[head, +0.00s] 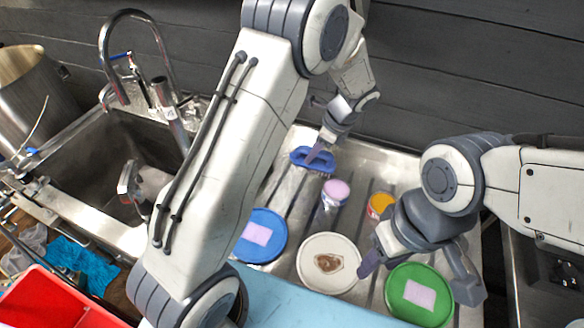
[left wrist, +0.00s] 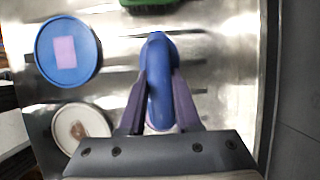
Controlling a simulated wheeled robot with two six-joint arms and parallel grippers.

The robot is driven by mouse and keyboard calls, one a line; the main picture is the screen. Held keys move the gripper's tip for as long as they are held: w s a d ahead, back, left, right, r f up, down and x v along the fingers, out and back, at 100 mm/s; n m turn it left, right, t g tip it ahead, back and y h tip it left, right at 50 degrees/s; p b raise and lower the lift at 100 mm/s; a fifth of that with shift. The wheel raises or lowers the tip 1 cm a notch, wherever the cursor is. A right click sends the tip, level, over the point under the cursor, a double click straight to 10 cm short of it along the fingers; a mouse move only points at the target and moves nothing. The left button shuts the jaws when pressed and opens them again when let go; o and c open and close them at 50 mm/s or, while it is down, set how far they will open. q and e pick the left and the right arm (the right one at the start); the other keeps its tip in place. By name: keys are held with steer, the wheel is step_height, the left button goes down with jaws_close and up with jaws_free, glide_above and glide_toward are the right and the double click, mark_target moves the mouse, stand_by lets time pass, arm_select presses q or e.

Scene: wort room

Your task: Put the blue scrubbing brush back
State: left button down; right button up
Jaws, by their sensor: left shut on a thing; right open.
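The blue scrubbing brush (head: 313,157) is at the back of the metal drainboard. My left gripper (head: 325,148) is shut on it from above. In the left wrist view the blue brush (left wrist: 158,85) lies between the two dark fingers of my left gripper (left wrist: 158,95), its rounded end pointing away from the wrist. I cannot tell whether it touches the drainboard. My right gripper (head: 420,277) is open and empty, its fingers spread above the green lid (head: 420,293).
A blue lid (head: 260,236), a stained white lid (head: 328,263), a pink-topped jar (head: 335,195) and an orange jar (head: 381,205) stand on the drainboard (head: 283,190). The sink (head: 100,160) and faucet (head: 160,50) are left. A green object (left wrist: 150,4) edges the wrist view.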

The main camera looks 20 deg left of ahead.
mark_target(293, 156)
arm_select(q)
steer(key=a+f, duration=0.2)
steer(key=a, duration=0.1)
steer(key=a+f, duration=0.1)
steer(key=a, duration=0.1)
steer(key=shift+s+a+f+p, duration=0.15)
steer(key=shift+a+p, duration=0.1)
steer(key=shift+p, duration=0.15)
steer(key=shift+a+f, duration=0.15)
steer(key=shift+f, duration=0.1)
step_height(293, 156, down, 3)
steer(key=shift+f+p, duration=0.15)
steer(key=shift+p, duration=0.2)
steer(key=shift+f, duration=0.2)
steer(key=shift+f, duration=0.2)
steer(key=c, duration=0.6)
jaws_free()
